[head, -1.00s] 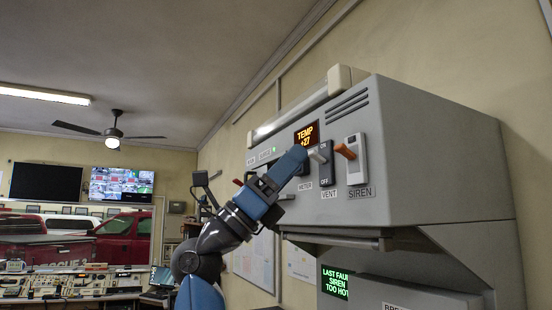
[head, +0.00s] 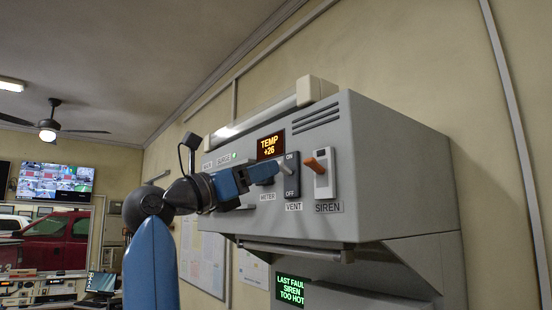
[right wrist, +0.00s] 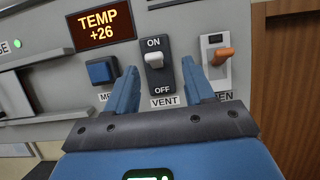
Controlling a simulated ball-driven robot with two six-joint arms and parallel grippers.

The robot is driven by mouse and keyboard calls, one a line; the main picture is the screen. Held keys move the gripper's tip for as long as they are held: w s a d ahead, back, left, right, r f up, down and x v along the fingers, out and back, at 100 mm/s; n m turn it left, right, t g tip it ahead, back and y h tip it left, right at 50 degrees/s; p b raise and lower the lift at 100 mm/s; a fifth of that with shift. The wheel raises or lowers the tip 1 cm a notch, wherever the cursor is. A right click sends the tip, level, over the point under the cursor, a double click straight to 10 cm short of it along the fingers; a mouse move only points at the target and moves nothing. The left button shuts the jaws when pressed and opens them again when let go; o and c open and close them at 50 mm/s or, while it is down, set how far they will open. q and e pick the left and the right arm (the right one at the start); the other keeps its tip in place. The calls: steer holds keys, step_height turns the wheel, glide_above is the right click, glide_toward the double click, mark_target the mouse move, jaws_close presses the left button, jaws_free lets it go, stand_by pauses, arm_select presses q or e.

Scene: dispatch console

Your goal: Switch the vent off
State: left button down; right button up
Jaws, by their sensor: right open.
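The vent switch (right wrist: 163,82) is a black plate marked ON at the top and OFF at the bottom, labelled VENT below. Its white lever (right wrist: 153,60) sits nearer the ON end in the right wrist view. In the head view the vent switch (head: 292,180) shows just right of my right gripper (head: 272,172), which partly overlaps it. In the right wrist view my open gripper (right wrist: 160,72) has one finger on each side of the switch plate, with nothing held. I cannot tell whether a finger touches the panel. My left gripper is not in view.
The siren switch (right wrist: 214,62) with an orange lever stands close right of the right finger. A blue meter button (right wrist: 101,71) is close left. The amber display (right wrist: 101,25) reads TEMP +26. A handrail (head: 295,252) runs below the panel. A green-lettered screen (head: 291,289) reads LAST FAULT SIREN TOO HOT.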

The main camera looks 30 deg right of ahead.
mark_target(281, 167)
steer(key=x, duration=0.1)
steer(key=p+x, duration=0.1)
steer(key=x, duration=0.1)
steer(key=p+x, duration=0.1)
steer(key=x, duration=0.1)
steer(key=shift+w+d, duration=0.15)
steer(key=shift+w, duration=0.15)
steer(key=shift+w+a, duration=0.15)
steer(key=shift+a, duration=0.05)
steer(key=shift+c, duration=0.6)
steer(key=shift+w+a, duration=0.1)
steer(key=shift+c, duration=2.4)
jaws_close()
